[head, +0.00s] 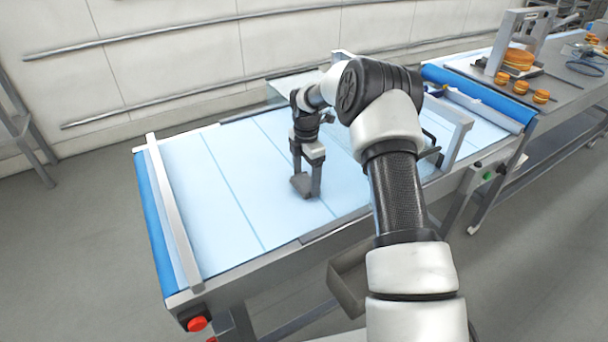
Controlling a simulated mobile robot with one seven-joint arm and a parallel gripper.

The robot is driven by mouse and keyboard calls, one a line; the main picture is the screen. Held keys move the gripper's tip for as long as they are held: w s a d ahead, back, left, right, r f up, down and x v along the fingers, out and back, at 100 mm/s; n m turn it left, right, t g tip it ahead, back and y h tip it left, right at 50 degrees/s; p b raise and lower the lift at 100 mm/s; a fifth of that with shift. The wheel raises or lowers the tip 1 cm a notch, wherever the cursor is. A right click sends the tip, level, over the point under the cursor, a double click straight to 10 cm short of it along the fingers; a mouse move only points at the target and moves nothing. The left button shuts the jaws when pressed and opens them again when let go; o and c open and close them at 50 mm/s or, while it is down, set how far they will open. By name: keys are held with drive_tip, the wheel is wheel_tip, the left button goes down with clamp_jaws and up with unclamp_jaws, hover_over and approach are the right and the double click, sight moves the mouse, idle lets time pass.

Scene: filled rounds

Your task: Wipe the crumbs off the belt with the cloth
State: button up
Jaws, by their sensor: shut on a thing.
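The light blue belt (215,190) runs across the middle of the head view, with thin darker lines across it. My gripper (308,184) points down over the belt's middle, toward its near side. It is shut on a small grey-brown folded thing, which looks like the cloth (300,184). The cloth is at or just above the belt surface; I cannot tell whether it touches. I can make out no crumbs on the visible belt. My arm hides part of the belt's right side.
A metal bar (174,212) crosses the belt's left end, and a grey frame (457,140) stands over its right part. A red button (197,323) sits at the near left corner. A grey tray (350,285) hangs below the near edge. Sponge-like rounds (519,59) stand on the right table.

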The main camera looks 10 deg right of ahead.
drive_tip(key=shift+s+d, duration=0.35)
drive_tip(key=shift+s, duration=0.7)
drive_tip(key=shift+s+d, duration=0.3)
drive_tip(key=shift+s, duration=0.75)
drive_tip(key=shift+s+d, duration=0.35)
drive_tip(key=shift+s, duration=0.7)
drive_tip(key=shift+w+a, duration=0.3)
drive_tip(key=shift+w, duration=0.65)
drive_tip(key=shift+w+a, duration=0.3)
drive_tip(key=shift+w, duration=0.6)
